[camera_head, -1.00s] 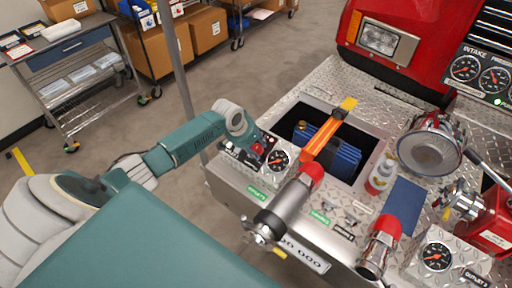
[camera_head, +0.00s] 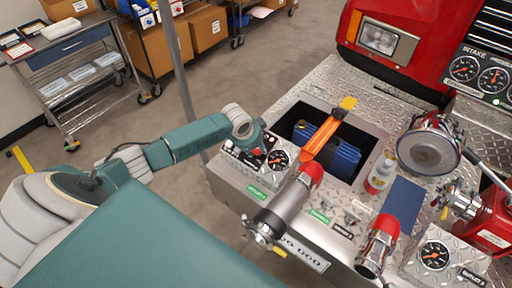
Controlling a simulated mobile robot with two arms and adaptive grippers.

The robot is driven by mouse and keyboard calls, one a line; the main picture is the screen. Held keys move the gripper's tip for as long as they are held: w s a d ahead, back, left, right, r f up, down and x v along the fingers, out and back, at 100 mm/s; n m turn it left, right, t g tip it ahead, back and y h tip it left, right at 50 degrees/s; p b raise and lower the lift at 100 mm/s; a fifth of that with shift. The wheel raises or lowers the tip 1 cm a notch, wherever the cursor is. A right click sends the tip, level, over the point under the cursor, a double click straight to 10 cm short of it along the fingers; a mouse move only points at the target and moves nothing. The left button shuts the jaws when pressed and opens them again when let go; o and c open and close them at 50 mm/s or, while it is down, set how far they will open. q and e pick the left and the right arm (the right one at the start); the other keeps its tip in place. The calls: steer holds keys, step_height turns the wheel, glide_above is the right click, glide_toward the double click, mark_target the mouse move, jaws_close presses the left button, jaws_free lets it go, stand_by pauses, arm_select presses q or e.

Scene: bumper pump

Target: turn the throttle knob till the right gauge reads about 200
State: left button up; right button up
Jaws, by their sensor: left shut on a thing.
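My left gripper (camera_head: 256,146) is at the small dark control panel (camera_head: 240,157) on the left of the metal bumper. It is small and mostly hidden by my own wrist. It is shut on what looks like the red throttle knob (camera_head: 257,152), of which only a little shows. The panel with INTAKE lettering at the upper right has a left gauge (camera_head: 463,68) and a right gauge (camera_head: 494,79). Both have black faces and orange needles, but the numbers are too small to read. My right gripper is not in view.
A black gauge (camera_head: 278,160) sits on the bumper just right of my gripper. An open bin with blue hose (camera_head: 335,155) and an orange strap (camera_head: 322,138) lies beyond. A metal nozzle (camera_head: 285,208) stands in front. A grey pole (camera_head: 180,75) rises behind my forearm.

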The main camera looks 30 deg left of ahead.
arm_select(q)
steer(key=m, duration=0.4)
steer(key=shift+w+d+r+m+t, duration=0.1)
steer(key=shift+w+r+m+t, duration=0.2)
steer(key=shift+m, duration=0.1)
steer(key=shift+s+d+m+y, duration=0.1)
steer(key=shift+m+y, duration=0.2)
steer(key=shift+m, duration=0.4)
steer(key=shift+f, duration=0.1)
steer(key=o, duration=1.2)
steer(key=shift+s+d+f, duration=0.1)
steer(key=shift+c, duration=0.2)
steer(key=shift+s+r, duration=0.3)
steer(key=shift+r, duration=0.1)
steer(key=v, duration=1.1)
steer(key=shift+w, duration=0.1)
